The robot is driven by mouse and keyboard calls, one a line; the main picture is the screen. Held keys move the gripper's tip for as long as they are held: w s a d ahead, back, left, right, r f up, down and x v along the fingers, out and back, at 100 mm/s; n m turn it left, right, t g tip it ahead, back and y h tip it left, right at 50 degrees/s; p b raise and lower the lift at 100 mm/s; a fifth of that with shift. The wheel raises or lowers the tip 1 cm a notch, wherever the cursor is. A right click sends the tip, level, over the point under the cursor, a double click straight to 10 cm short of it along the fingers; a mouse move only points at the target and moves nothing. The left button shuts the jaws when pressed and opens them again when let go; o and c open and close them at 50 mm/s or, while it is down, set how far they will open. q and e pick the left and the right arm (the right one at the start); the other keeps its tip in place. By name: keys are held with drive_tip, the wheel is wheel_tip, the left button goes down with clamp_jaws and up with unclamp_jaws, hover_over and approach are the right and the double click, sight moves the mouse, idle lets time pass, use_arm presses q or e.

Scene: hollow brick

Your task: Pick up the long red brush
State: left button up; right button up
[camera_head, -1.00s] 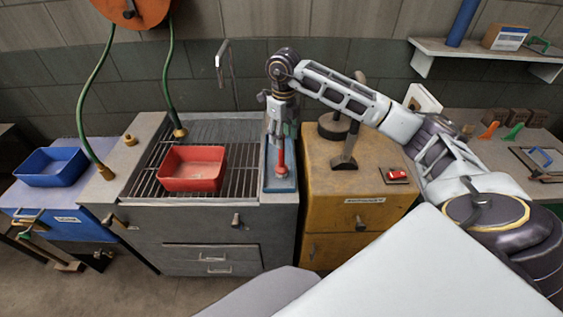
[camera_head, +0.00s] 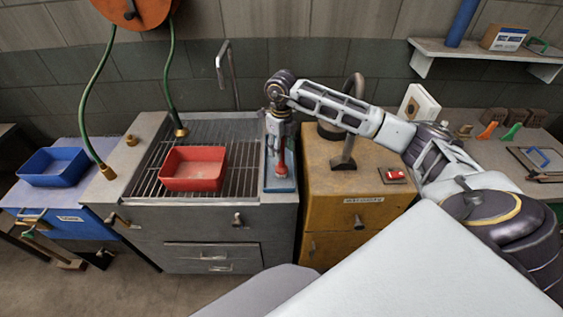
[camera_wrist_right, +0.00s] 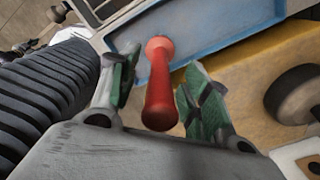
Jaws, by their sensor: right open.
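The long red brush (camera_head: 281,160) stands upright in the blue tray (camera_head: 280,184) at the right side of the grey sink unit. In the right wrist view its red handle (camera_wrist_right: 160,85) points toward the camera, between the two green-padded fingers. My right gripper (camera_head: 278,143) is directly above and around the top of the brush; it also shows in the wrist view (camera_wrist_right: 157,98). Its fingers are open, with a visible gap on the right side of the handle. The brush's lower end is hard to make out. My left gripper is not in view.
A red basin (camera_head: 194,169) sits on the metal grate left of the brush. A yellow cabinet (camera_head: 330,190) with a dark press-like stand (camera_head: 345,148) is close on the right. A thin tap (camera_head: 226,65) rises behind the grate. A blue bin (camera_head: 53,167) stands far left.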

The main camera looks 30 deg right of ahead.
clamp_jaws()
idle(0.3)
drive_tip(key=shift+r, duration=0.1)
drive_tip(key=shift+r+b, duration=0.85)
drive_tip(key=shift+r, duration=4.1)
